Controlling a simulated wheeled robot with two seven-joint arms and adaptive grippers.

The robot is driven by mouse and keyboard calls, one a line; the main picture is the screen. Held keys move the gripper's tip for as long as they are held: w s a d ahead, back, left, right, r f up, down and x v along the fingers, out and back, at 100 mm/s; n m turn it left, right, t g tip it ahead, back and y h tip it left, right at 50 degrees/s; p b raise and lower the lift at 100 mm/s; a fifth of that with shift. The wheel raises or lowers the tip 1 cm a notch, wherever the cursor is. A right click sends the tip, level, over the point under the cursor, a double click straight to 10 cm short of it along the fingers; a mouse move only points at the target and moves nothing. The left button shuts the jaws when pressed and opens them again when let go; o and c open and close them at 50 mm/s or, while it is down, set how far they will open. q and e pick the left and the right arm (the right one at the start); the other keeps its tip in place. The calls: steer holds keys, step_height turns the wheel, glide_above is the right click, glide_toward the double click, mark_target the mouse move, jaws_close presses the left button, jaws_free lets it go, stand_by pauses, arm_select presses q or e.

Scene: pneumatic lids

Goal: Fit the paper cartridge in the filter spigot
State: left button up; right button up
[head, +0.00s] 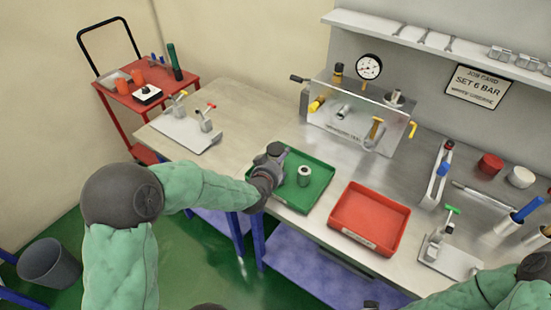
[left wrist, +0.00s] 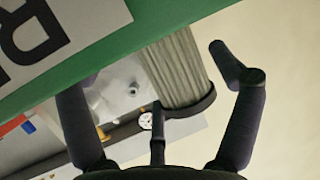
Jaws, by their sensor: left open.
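The paper cartridge (head: 304,176), pale and pleated with a dark hole in its top, stands upright in the green tray (head: 318,203). My left gripper (head: 272,160) is open over the tray's left side, just left of the cartridge. In the left wrist view the pleated cartridge (left wrist: 178,68) with its dark end ring shows between the spread fingers; I cannot tell whether any finger touches it. A clear panel fixture (head: 350,128) with a gauge, yellow-handled valves and pale metal stubs stands behind the trays. Which stub is the filter spigot I cannot tell.
A red tray (head: 369,216) lies right of the green one. Clamp plates stand at the bench's left (head: 180,135) and right (head: 447,257). A gauge (head: 369,67) and a job card (head: 478,88) are at the back. Bare bench lies left of the fixture.

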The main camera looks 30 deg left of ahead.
arm_select(q)
steer(key=c, duration=1)
